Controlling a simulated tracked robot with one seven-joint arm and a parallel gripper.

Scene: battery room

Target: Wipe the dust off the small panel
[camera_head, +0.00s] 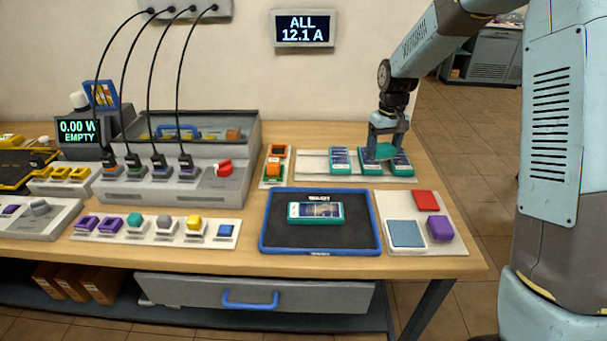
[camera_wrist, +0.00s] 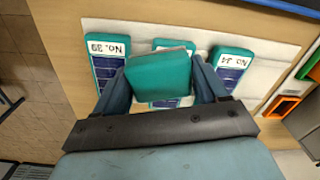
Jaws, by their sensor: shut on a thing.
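A small blue-grey panel (camera_head: 406,233) with a pale frame lies on a white board (camera_head: 389,205) at the right front of the table. Any dust on it is too fine to tell. My gripper (camera_head: 386,143) is at the back right, away from the panel. It is shut on a teal block (camera_wrist: 160,76), held over a row of teal labelled cells (camera_head: 340,159). The block hides much of the middle cell. I cannot tell whether it touches that cell. The left cell (camera_wrist: 106,57) and the right cell (camera_wrist: 230,67) show either side of the block.
A red block (camera_head: 426,200) and a purple block (camera_head: 440,228) sit beside the panel. A blue-rimmed tray (camera_head: 321,251) holds another teal cell (camera_head: 315,212). An orange-and-black module (camera_head: 274,165) stands left of the cells. A grey charger (camera_head: 190,185) with black cables stands further left.

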